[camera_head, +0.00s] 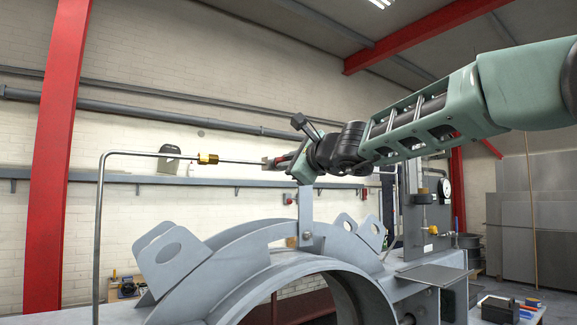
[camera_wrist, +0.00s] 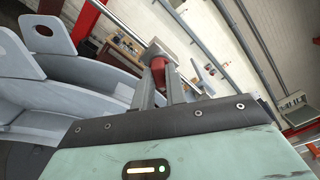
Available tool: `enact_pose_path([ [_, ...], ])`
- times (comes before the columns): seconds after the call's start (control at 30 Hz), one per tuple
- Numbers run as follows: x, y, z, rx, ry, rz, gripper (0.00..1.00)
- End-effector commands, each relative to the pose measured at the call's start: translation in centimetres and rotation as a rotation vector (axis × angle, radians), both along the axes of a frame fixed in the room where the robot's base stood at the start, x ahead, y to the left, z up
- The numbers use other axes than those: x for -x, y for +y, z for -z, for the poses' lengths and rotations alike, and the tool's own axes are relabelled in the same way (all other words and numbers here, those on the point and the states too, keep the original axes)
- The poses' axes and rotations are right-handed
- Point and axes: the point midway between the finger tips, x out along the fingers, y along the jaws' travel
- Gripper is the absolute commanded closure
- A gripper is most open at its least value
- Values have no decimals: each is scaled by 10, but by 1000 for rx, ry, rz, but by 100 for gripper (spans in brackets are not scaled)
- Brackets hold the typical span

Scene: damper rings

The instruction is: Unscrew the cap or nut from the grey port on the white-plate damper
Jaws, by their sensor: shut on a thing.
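A brass fitting (camera_head: 207,159) sits on the pipe left of the gripper. The grey ring damper (camera_head: 237,246) has upright lugs and a flat upright bracket (camera_head: 305,215). I cannot tell which damper has the white plate.
The bent pipe (camera_head: 100,230) rises at the left of the ring. At right, a panel unit (camera_head: 412,212) carries brass fittings and a round gauge (camera_head: 446,188). Small items lie on a low table (camera_head: 510,310) at lower right. Red columns stand behind. The space above the ring is mostly open.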

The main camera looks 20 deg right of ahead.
Motion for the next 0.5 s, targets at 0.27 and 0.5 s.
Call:
enact_pose_path([
  [0.27, 0, 0, 5, 451, -149, 0, 100],
  [0.5, 1, 0, 0, 578, -189, 1, 100],
])
